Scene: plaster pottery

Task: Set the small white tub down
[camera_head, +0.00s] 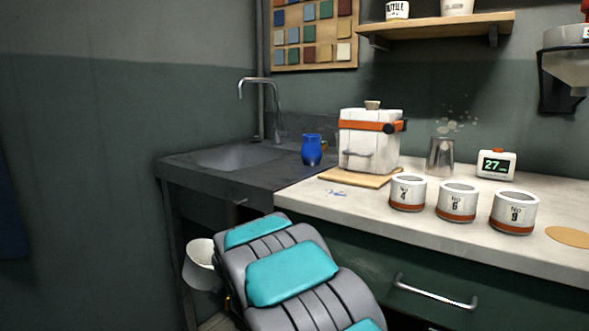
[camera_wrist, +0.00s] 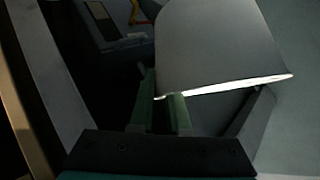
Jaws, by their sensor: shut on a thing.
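The small white tub (camera_head: 200,268) is in the head view at the lower left, in front of the dark sink unit and below its counter level. It looks tilted, and my arm hides its right side. In the wrist view the tub (camera_wrist: 215,45) fills the upper middle as a pale grey, shaded shape. My gripper (camera_wrist: 162,98) has its two greenish fingers at the tub's lower edge and is shut on it. In the head view my arm hides the fingers. What lies directly under the tub is not clear.
The dark sink counter (camera_head: 180,172) holds a blue jug (camera_head: 311,150). The pale worktop (camera_head: 420,222) carries a white kiln-like box (camera_head: 368,148), a metal cup (camera_head: 441,157), a timer (camera_head: 496,165) and three numbered tubs (camera_head: 457,204). A drawer handle (camera_head: 435,292) sticks out below.

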